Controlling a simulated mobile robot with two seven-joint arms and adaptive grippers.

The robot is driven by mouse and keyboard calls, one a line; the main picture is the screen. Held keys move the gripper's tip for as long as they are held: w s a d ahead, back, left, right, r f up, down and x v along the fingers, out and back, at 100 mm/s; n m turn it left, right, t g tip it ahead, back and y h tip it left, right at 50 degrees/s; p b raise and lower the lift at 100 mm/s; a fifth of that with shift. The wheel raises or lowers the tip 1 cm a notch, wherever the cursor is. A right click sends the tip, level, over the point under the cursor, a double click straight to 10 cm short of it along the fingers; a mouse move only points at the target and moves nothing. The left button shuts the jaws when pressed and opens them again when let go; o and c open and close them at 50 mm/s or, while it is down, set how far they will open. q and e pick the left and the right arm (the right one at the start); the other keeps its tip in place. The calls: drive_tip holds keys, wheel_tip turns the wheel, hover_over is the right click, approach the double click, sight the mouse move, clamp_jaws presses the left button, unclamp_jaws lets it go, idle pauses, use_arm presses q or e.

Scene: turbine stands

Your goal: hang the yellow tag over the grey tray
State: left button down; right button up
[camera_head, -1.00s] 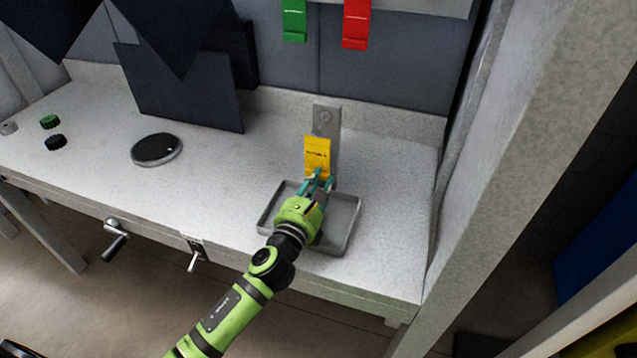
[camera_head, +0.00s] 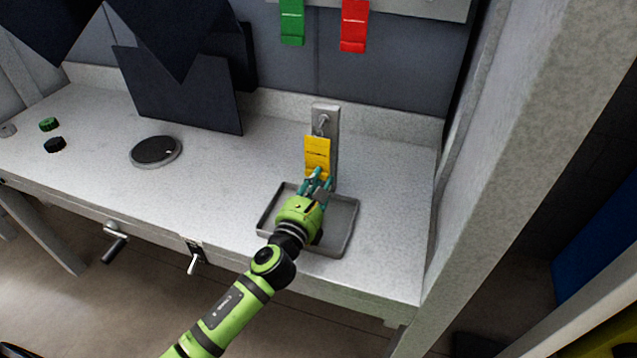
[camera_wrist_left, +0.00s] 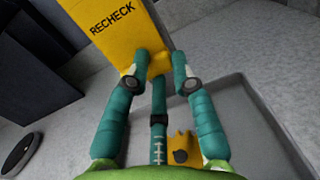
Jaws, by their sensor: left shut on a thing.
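The yellow tag (camera_head: 317,154) stands roughly upright in front of a grey post (camera_head: 326,120) with a round hook or peg near its top. In the left wrist view the tag (camera_wrist_left: 112,30) reads RECHECK. My left gripper (camera_head: 319,176) is shut on the tag's lower end, and the wrist view shows its fingers (camera_wrist_left: 160,68) pinching it. The grey tray (camera_head: 346,236) lies on the bench under my gripper, in front of the post. Whether the tag touches the hook cannot be told. My right gripper is not in view.
A green tag (camera_head: 291,22) and a red tag (camera_head: 354,25) hang on the back panel. A dark round disc (camera_head: 155,150) and dark panels stand to the left. The bench (camera_head: 395,190) is clear right of the tray.

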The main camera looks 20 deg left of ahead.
use_arm(q)
drive_tip(key=shift+w, duration=0.15)
drive_tip(key=c, duration=1)
unclamp_jaws()
drive_tip(key=shift+o, duration=0.9)
drive_tip(key=shift+s+a+f, duration=0.1)
drive_tip(key=shift+s, duration=0.95)
drive_tip(key=shift+s+a+p, duration=0.2)
drive_tip(key=shift+s+p, duration=0.1)
drive_tip(key=shift+s, duration=2.2)
